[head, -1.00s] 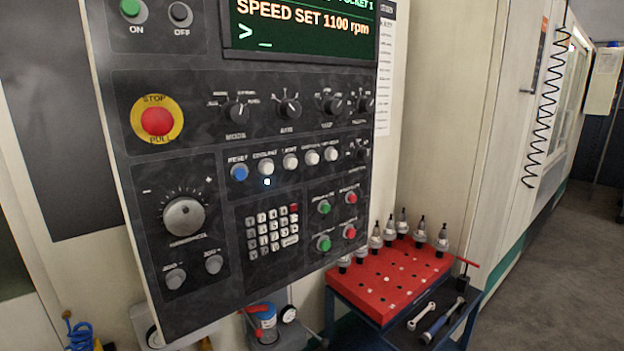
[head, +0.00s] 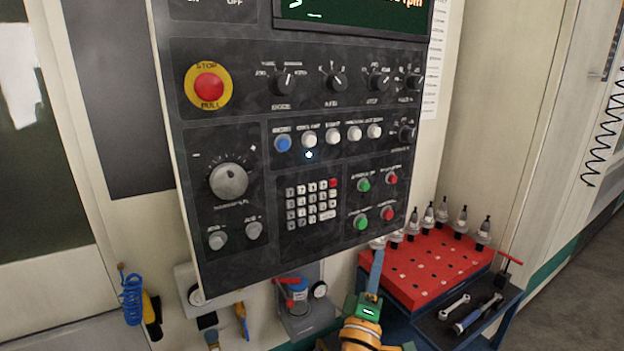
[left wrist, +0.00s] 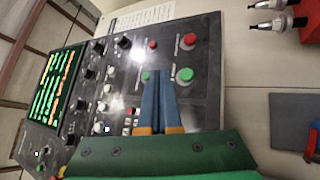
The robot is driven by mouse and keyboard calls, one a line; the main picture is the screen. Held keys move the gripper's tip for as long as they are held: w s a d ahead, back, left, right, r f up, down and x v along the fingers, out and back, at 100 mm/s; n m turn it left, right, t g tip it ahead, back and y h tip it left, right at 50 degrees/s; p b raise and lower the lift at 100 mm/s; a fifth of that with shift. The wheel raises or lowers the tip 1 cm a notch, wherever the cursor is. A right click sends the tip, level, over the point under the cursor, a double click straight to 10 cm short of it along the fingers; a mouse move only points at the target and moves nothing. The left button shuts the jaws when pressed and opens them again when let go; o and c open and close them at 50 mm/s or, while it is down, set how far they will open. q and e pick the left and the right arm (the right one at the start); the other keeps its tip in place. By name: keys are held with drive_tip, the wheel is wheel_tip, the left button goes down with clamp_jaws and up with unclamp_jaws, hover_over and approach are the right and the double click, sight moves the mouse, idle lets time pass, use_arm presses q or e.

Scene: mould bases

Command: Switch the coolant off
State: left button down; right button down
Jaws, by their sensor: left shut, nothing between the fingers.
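The dark control panel (head: 240,285) fills the middle of the head view. The button labelled like COOLANT is the white round button (head: 309,138) just right of the blue reset button (head: 283,143). A small lamp (head: 309,155) under it is lit. My left gripper (head: 377,254), with blue fingers and a green body, is below and right of this button, near the panel's lower right edge. It is shut and empty. In the left wrist view its fingers (left wrist: 158,74) point at the panel (left wrist: 205,105), over the keypad side. My right gripper is not in view.
The red emergency stop (head: 209,87) sits at upper left of the panel. Green and red buttons (head: 362,185) lie just above my gripper. A red tool rack (head: 425,268) with several tool holders stands on a cart at right. A blue coiled hose (head: 132,300) hangs at lower left.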

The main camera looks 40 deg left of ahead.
sight(310, 141)
use_arm(q)
drive_tip(key=s+a+r+n+y, duration=0.1)
drive_tip(key=s+r+n, duration=0.3)
drive_tip(key=r+n, duration=0.6)
drive_tip(key=s+a+r+n+g+y+b, duration=0.1)
drive_tip(key=s+r+n+y, duration=0.3)
drive_tip(key=r+n, duration=0.5)
wheel_tip(310, 141, up, 3)
drive_tip(key=shift+s+a+r+n+y, duration=0.1)
drive_tip(key=shift+s+a+n+y, duration=0.1)
drive_tip(key=shift+a+n+y, duration=0.15)
drive_tip(key=shift+w+a+b, duration=0.15)
drive_tip(key=shift+w+a, duration=0.4)
drive_tip(key=shift+a, duration=0.8)
drive_tip(key=shift+w+a+b, duration=0.15)
drive_tip(key=shift+w+a, duration=0.45)
drive_tip(key=shift+a, duration=0.75)
drive_tip(key=shift+w+a+b, duration=0.15)
drive_tip(key=shift+w+a, duration=0.4)
drive_tip(key=shift+a, duration=0.8)
